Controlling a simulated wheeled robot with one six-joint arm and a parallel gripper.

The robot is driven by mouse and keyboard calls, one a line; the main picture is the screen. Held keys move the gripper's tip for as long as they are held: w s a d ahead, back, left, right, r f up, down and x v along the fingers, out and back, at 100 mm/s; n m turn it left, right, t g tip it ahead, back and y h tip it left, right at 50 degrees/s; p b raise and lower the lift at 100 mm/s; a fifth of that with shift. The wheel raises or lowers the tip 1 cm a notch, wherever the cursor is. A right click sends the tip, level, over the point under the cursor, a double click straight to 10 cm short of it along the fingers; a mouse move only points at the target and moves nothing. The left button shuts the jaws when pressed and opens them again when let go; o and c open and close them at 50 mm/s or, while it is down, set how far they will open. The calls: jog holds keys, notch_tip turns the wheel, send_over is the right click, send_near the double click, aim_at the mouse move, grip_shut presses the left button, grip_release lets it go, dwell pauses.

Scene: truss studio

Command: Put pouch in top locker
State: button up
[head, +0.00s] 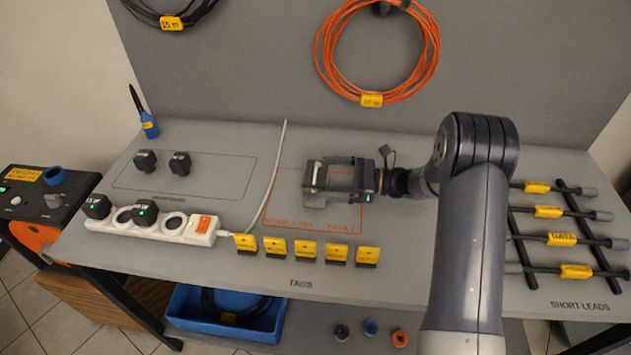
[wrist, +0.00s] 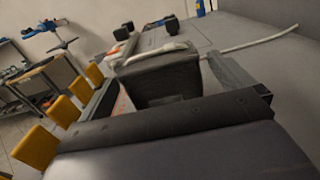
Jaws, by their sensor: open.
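No pouch and no locker can be made out in either view. My gripper (head: 314,188) reaches in from the right in the head view, low over the red-outlined area of the grey bench. Its jaws are open. In the wrist view a dark block (wrist: 160,78) with a pale bar along its top edge shows ahead, between the finger parts. I cannot tell whether the jaws touch it. In the head view my gripper hides most of that spot.
A white power strip (head: 165,224) with black plugs lies at left, and a pale cable (head: 273,175) runs beside the outline. Several yellow tags (head: 305,250) stand along the front. Short leads (head: 570,240) lie at right. An orange cable coil (head: 322,60) hangs behind. A blue bin (head: 180,312) sits below.

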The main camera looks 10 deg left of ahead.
aim_at(308, 175)
jog(key=a, duration=0.2)
jog(key=a+p, duration=0.1)
jog(key=a, duration=0.2)
jog(key=shift+s+a+r+p, duration=0.1)
jog(key=shift+s+a+p, duration=0.15)
jog(key=shift+a+p, duration=0.15)
jog(key=c, duration=1)
